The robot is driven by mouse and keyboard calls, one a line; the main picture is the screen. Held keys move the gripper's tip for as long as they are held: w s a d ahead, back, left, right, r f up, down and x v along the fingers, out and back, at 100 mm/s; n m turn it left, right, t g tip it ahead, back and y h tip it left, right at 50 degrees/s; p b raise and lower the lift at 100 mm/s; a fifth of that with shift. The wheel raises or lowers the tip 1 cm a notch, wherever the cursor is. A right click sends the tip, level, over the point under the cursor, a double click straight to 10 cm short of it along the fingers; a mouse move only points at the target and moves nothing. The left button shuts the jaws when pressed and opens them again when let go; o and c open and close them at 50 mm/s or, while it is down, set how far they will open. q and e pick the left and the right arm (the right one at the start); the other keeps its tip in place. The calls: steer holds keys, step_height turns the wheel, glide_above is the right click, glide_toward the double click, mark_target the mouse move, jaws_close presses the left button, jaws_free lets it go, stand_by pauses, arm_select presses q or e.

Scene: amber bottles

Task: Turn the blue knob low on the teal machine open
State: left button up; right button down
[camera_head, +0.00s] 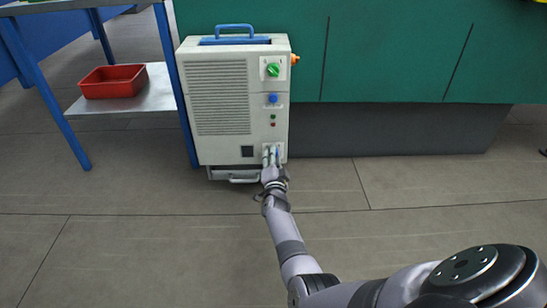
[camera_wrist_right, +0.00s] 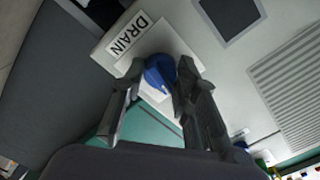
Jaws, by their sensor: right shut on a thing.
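The machine (camera_head: 222,140) is off-white in the head view, not teal, and stands on the floor against a teal counter. Low on its front right is the blue knob, which shows clearly in the wrist view (camera_wrist_right: 158,74) on a pale plate beside a "DRAIN" label (camera_wrist_right: 128,35). My right gripper (camera_head: 271,155) reaches the machine's lower front. In the wrist view its two fingers (camera_wrist_right: 158,84) lie on either side of the blue knob, shut on it. The fingers mostly hide the knob in the head view. My left gripper is not in view.
Higher on the machine are a green knob (camera_head: 273,69), another blue knob (camera_head: 273,99) and small lights. The teal counter (camera_head: 400,50) runs behind and right. A blue-legged table (camera_head: 150,90) with a red bin (camera_head: 113,81) stands left. The floor in front is clear.

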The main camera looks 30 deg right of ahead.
steer(key=shift+m+b, duration=0.5)
steer(key=shift+m, duration=2.9)
steer(key=c, duration=1.2)
jaws_free()
